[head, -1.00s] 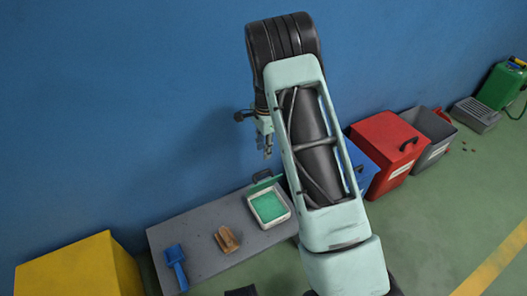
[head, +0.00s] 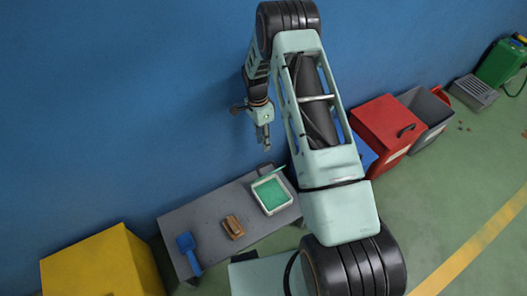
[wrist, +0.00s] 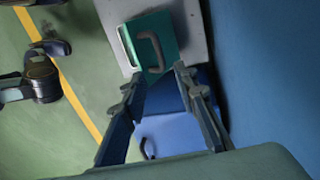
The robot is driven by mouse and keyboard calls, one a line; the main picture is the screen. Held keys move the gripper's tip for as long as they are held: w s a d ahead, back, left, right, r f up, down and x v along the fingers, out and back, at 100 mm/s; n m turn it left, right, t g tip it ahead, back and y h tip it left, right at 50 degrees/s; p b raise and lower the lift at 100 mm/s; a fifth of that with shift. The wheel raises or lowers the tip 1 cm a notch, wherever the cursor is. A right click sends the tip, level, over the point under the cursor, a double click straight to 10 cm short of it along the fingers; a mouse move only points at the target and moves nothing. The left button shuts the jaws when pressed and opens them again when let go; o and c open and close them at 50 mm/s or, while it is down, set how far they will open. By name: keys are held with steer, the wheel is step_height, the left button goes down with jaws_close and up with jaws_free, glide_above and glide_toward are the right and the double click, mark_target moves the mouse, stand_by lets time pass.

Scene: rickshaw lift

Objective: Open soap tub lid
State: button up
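The soap tub (head: 258,202) is a pale, square tub on the grey bench, with bright green showing inside. Its green lid (head: 271,173) stands raised at the tub's back edge, on the wall side. In the wrist view the lid (wrist: 170,25) shows its outer face with a dark bar handle (wrist: 157,50); a pale strip of tub rim shows at its left. My gripper (head: 266,143) hangs above and behind the tub, apart from the lid. In the wrist view my gripper (wrist: 158,75) has its fingers spread, with nothing between them.
The grey bench (head: 203,210) also holds a wooden brush (head: 233,227) and a blue scoop (head: 187,249). A yellow box (head: 95,265) stands left. A red bin (head: 385,125), a grey bin (head: 428,107) and a partly hidden blue bin (wrist: 175,130) stand right. The blue wall is close behind my gripper.

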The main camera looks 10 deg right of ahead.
mark_target(266, 164)
steer(key=f, duration=0.3)
steer(key=s+f+b, duration=0.1)
steer(key=f, duration=0.3)
steer(key=s+f, duration=0.1)
steer(key=f, duration=0.2)
steer(key=shift+d+f+b, duration=0.2)
steer(key=shift+d+b, duration=0.05)
steer(key=shift+b, duration=0.1)
jaws_close()
